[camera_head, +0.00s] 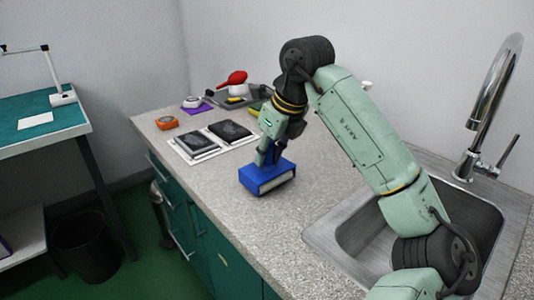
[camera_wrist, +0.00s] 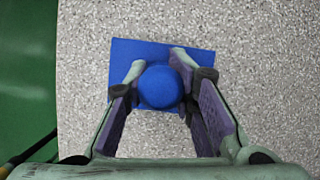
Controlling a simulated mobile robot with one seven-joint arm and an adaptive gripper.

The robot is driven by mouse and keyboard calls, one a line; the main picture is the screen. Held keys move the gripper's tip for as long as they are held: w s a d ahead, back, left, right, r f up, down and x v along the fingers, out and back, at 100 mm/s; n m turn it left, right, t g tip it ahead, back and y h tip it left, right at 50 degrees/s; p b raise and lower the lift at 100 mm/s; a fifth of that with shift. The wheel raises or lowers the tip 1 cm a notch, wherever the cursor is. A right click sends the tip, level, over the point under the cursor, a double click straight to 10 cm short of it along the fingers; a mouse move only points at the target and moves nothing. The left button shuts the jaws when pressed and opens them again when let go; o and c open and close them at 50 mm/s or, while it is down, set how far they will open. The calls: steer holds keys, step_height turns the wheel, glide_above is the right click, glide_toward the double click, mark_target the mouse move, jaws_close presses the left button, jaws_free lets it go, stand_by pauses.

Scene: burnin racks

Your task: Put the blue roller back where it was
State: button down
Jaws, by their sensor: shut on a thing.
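The blue roller (camera_head: 262,180) is a blue block with a pale lower side, on or just above the speckled counter (camera_head: 228,222), left of the sink. The head view does not settle whether it touches the counter. In the wrist view its round blue knob (camera_wrist: 160,88) stands over a flat blue rectangular top. My gripper (camera_head: 270,155) is above the block with its fingers pointing down. In the wrist view my gripper (camera_wrist: 159,78) has one finger on each side of the knob and is shut on it. Fingers hide part of the block.
Two dark flat items (camera_head: 230,131) lie on white sheets left of the roller. An orange object (camera_head: 166,123) and a grey tray (camera_head: 235,96) with a red item sit farther back. The sink (camera_head: 340,235) is on the right. Counter in front of the roller is clear.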

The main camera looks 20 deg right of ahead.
steer(key=shift+s+f+b, duration=0.1)
steer(key=shift+f+b, duration=0.35)
steer(key=shift+f, duration=0.2)
steer(key=c, duration=1.3)
jaws_free()
steer(key=shift+f, duration=0.15)
steer(key=shift+r, duration=0.2)
steer(key=shift+r+p, duration=0.3)
steer(key=shift+p, duration=0.1)
steer(key=v, duration=1.2)
steer(key=shift+r+b, duration=0.35)
